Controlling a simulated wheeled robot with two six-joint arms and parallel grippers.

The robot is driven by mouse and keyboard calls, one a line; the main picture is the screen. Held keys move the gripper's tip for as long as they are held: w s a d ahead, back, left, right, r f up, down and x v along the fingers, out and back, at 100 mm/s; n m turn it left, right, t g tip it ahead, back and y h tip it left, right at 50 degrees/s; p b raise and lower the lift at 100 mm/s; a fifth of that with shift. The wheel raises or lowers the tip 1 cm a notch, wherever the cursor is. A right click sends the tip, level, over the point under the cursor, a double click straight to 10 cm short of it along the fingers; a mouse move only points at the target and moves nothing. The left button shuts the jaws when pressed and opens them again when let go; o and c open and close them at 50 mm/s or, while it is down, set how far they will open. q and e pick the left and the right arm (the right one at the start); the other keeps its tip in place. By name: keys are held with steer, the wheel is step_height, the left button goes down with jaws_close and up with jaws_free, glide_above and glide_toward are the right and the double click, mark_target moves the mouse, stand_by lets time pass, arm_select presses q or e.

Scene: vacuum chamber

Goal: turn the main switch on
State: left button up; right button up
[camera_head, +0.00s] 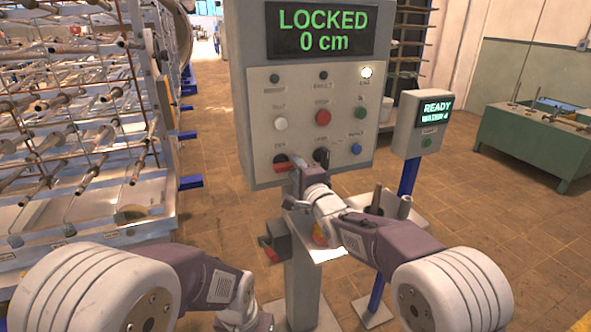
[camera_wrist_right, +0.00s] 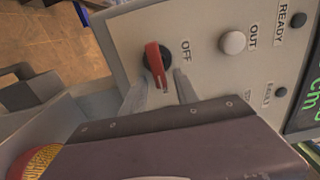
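The main switch is a red rotary handle (camera_wrist_right: 156,62) on a dark round base in the right wrist view, beside the OFF label. In the head view the red switch (camera_head: 281,160) is at the lower left of the grey control panel (camera_head: 253,110). My right gripper (camera_head: 298,164) is at the panel's lower edge, close to this switch. In the wrist view its two fingers (camera_wrist_right: 160,88) are apart, with the handle's lower end between them; I cannot tell whether they touch it. My left arm is low in the head view; its gripper's fingers are out of sight.
The panel display (camera_head: 320,30) reads LOCKED, 0 cm. A dark selector (camera_head: 321,156) sits just right of the red switch. A smaller READY box (camera_head: 421,122) stands to the right.

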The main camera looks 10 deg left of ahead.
steer(key=b+v, duration=0.1)
steer(key=v, duration=0.8)
steer(key=shift+d, duration=0.1)
